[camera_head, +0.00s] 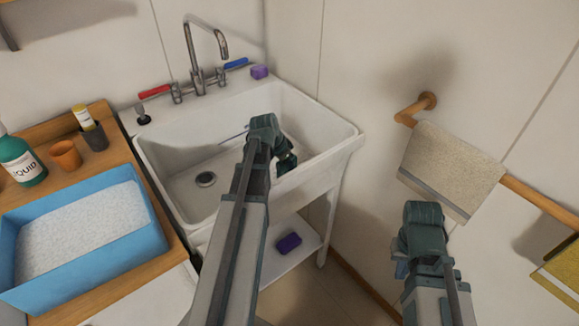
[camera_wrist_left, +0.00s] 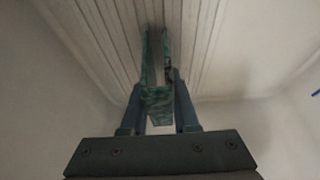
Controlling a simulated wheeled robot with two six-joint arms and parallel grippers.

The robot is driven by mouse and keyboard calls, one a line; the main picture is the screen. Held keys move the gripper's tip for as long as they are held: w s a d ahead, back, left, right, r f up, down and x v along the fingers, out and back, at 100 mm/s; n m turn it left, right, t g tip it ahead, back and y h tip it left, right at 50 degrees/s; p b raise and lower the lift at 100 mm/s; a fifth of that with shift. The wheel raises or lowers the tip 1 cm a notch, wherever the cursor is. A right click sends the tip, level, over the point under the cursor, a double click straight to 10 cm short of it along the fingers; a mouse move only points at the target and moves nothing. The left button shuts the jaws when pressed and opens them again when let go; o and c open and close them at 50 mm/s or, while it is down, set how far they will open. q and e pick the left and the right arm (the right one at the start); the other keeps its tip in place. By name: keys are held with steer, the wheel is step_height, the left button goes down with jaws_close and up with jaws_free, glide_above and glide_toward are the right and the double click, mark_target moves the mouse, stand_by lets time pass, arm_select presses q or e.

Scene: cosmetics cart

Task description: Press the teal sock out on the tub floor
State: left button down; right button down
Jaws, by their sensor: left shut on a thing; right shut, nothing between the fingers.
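The teal sock (camera_wrist_left: 158,103) is gripped between the two fingers of my left gripper (camera_wrist_left: 158,90) in the left wrist view. It looks like a narrow mottled strip against a pale ribbed surface. In the head view my left gripper (camera_head: 287,162) reaches down inside the white tub (camera_head: 345,135), right of the drain. My own arm hides much of the tub floor, and I cannot clearly tell the sock there. Whether the sock touches the floor is not clear. My right gripper (camera_head: 400,268) is shut and empty, outside the tub to the right, below the towel.
A chrome tap (camera_head: 197,60) with red and blue handles stands behind the tub, beside a purple block (camera_head: 259,72). A blue tray (camera_head: 150,215) of white grains is left. A beige towel (camera_head: 450,170) hangs on a wooden rail at right. A dark purple block (camera_head: 288,243) lies on the lower shelf.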

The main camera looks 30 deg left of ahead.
stand_by(0.8)
arm_select(q)
step_height(320, 180, up, 15)
steer(key=p, duration=1.5)
